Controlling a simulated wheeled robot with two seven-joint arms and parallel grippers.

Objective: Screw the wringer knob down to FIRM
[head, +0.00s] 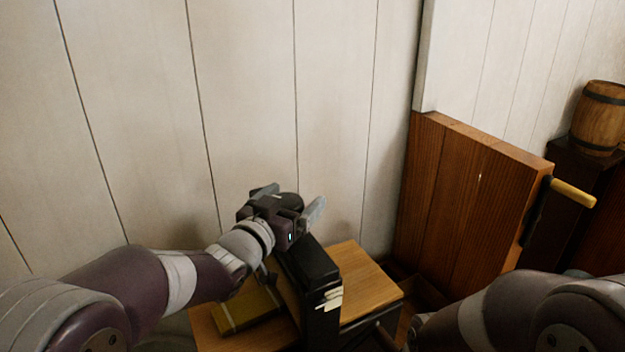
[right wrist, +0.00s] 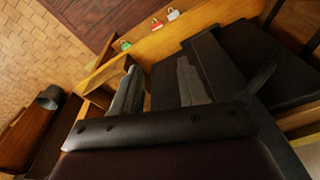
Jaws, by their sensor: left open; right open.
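The wringer (head: 312,262) is a dark upright frame on a wooden stand, with pale marker strips (head: 330,297) low on its front face. A dark rounded knob (head: 291,200) shows at its top. My left gripper (head: 291,203) is open, with one grey finger on each side of the knob in the head view. I cannot tell whether the fingers touch it. The strips are too small to read. My right gripper (right wrist: 158,88) is open in the right wrist view, with nothing seen between its fingers. In the head view the right gripper is out of sight.
The stand's wooden top (head: 362,284) has a yellowish box (head: 245,308) at its left. A wooden partition (head: 460,190) rises at right, with a barrel (head: 600,118) beyond.

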